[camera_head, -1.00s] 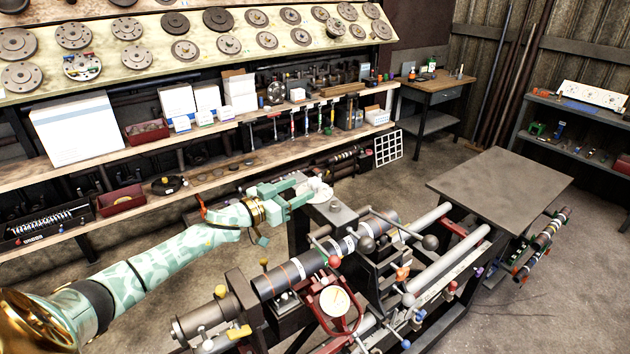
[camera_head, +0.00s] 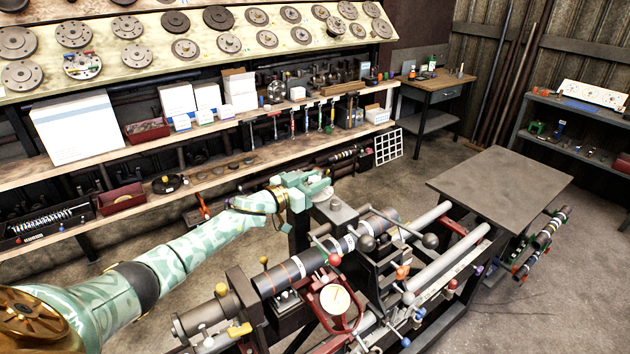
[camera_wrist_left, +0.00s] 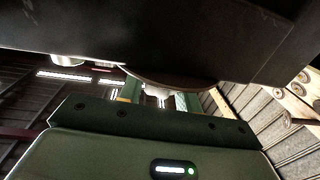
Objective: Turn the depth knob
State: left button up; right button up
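The lathe (camera_head: 300,268) runs diagonally across the lower middle of the head view, with a dark shaft clamped along it. My left gripper (camera_head: 312,188) is at the dark block on the lathe's far side, by its top. A pale round knob showed at its tips earlier; now the gripper mostly hides that spot. In the left wrist view, its two green fingers (camera_wrist_left: 160,100) stand apart. A dark rounded disc (camera_wrist_left: 165,79) overlaps their upper ends, and a small whitish part shows between them. I cannot tell whether they touch the knob. My right gripper is not in view.
A white-faced dial gauge (camera_head: 334,299) and several ball-ended levers crowd the lathe's near side. A grey table (camera_head: 500,181) stands at the right. A long shelf (camera_head: 60,252) lies behind my left arm. Dark machine surface fills the top of the wrist view.

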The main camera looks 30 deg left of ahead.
pick_arm(q)
jog(key=shift+d+r+n+t+y+p, duration=0.15)
jog(key=shift+n+t+y+p, duration=0.15)
jog(key=shift+n+y+p, duration=0.7)
jog(key=shift+y+p, duration=0.55)
jog(key=shift+y, duration=0.15)
jog(key=shift+f+n+y, duration=0.2)
jog(key=shift+n+y, duration=0.8)
jog(key=shift+y, duration=0.2)
jog(key=n+y+b, duration=0.1)
jog(key=y, duration=0.1)
jog(key=shift+f+n+y, duration=0.15)
jog(key=shift+n+y, duration=0.15)
jog(key=n+y+b, duration=0.1)
jog(key=y+b, duration=0.1)
jog(key=b, duration=0.1)
jog(key=shift+f+n+g+y, duration=0.1)
jog(key=shift+n+g+y, duration=0.2)
jog(key=shift+n+g, duration=0.1)
jog(key=shift+r+n+g+y+b, duration=0.3)
jog(key=shift+n+y+b, duration=0.2)
jog(key=shift+y+b, duration=0.45)
jog(key=o, duration=1)
